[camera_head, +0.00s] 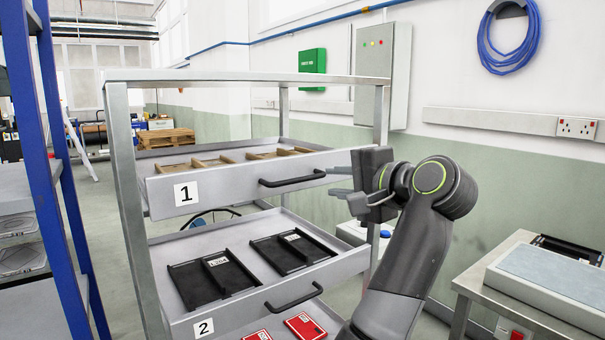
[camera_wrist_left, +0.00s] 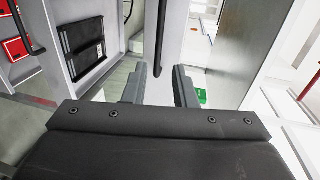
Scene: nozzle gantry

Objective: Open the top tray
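The top tray (camera_head: 230,188), grey with a "1" label, sits in the upper part of a metal rack. Its front looks about level with the rack's front posts. A black bar handle (camera_head: 292,179) is on its front. My left gripper (camera_head: 332,182) is beside the handle's right end, fingers spread one above the other and pointing left. In the left wrist view the two fingers (camera_wrist_left: 160,82) are apart with nothing between them. A dark curved bar (camera_wrist_left: 159,40), likely this handle, lies ahead of them. My right gripper is not in view.
The tray labelled 2 (camera_head: 200,326) is below, with black cases and its own handle (camera_head: 294,293). Red cases (camera_head: 305,325) lie lower. A blue-posted shelf (camera_head: 60,150) stands left; a bench (camera_head: 520,285) stands right. A wall cabinet (camera_head: 383,60) is behind.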

